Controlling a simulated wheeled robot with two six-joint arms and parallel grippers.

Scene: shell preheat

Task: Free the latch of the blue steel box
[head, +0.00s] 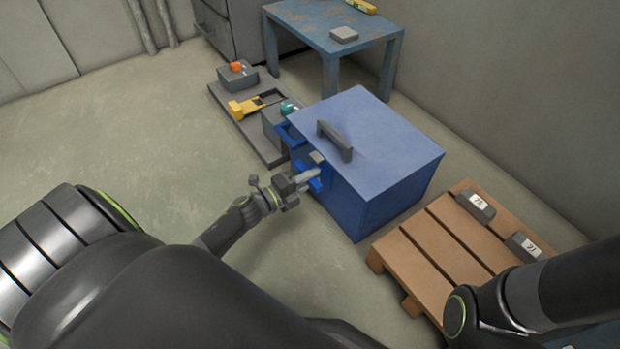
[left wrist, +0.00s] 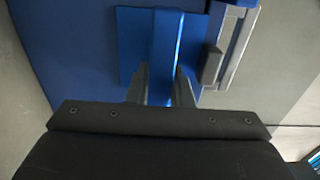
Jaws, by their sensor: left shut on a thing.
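The blue steel box (head: 385,140) stands on the floor with a dark grey handle on its lid. My left gripper (head: 305,180) is at its front left face. In the left wrist view my left gripper (left wrist: 163,88) is shut on a blue bar (left wrist: 164,45), with one finger on each side. The bar stands on a blue plate (left wrist: 132,40) on the box face. A grey metal latch part (left wrist: 232,45) sits just right of the bar, apart from the fingers. My right gripper is out of view.
A wooden pallet (head: 440,245) with grey labelled blocks lies right of the box. A grey board (head: 255,130) with yellow, orange and teal parts lies behind left. A worn blue table (head: 300,25) stands at the back. The floor at left is clear.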

